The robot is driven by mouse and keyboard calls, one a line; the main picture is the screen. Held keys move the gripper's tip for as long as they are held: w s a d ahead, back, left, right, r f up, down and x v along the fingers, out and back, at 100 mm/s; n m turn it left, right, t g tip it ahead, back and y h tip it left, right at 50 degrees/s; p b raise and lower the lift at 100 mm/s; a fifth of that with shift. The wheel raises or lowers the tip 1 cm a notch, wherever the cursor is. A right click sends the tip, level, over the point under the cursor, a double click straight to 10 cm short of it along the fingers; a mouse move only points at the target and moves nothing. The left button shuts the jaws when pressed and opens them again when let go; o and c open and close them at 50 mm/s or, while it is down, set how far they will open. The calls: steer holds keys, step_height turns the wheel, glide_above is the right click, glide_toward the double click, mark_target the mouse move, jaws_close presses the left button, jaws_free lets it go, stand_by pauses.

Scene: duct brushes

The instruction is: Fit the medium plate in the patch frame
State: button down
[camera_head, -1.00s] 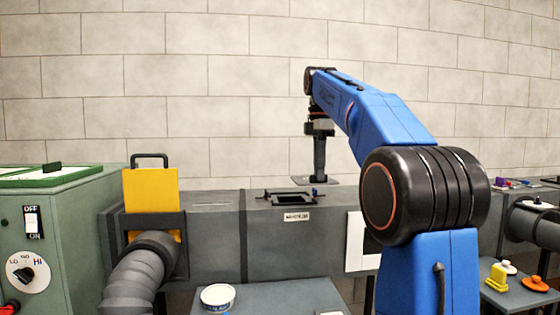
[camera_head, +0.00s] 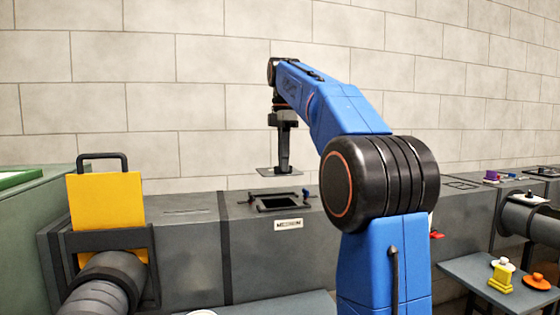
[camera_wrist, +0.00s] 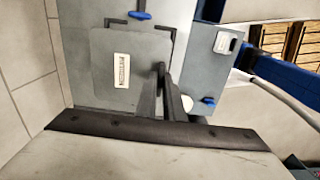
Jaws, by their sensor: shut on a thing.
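My gripper (camera_head: 283,163) is shut on a thin grey square plate (camera_head: 268,171), holding it flat above the duct. The plate also shows in the wrist view (camera_wrist: 118,88), with a white label whose print I cannot read surely, beside my gripper fingers (camera_wrist: 163,72). The patch frame (camera_head: 278,202) is a dark rectangle around an opening on the duct top, with a label on the duct face below it that seems to read MEDIUM. The plate hangs over the frame with a gap. In the wrist view the plate hides most of the frame; dark corners and blue clips (camera_wrist: 140,15) show.
A yellow slide plate (camera_head: 105,210) with a black handle stands upright in the duct at left, above a flexible hose (camera_head: 108,285). At right, a side table (camera_head: 478,275) holds yellow and orange knobbed pieces. Small items lie on the duct's far right.

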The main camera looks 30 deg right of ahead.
mark_target(284, 174)
steer(key=shift+f, duration=1.7)
steer(key=shift+s, duration=0.15)
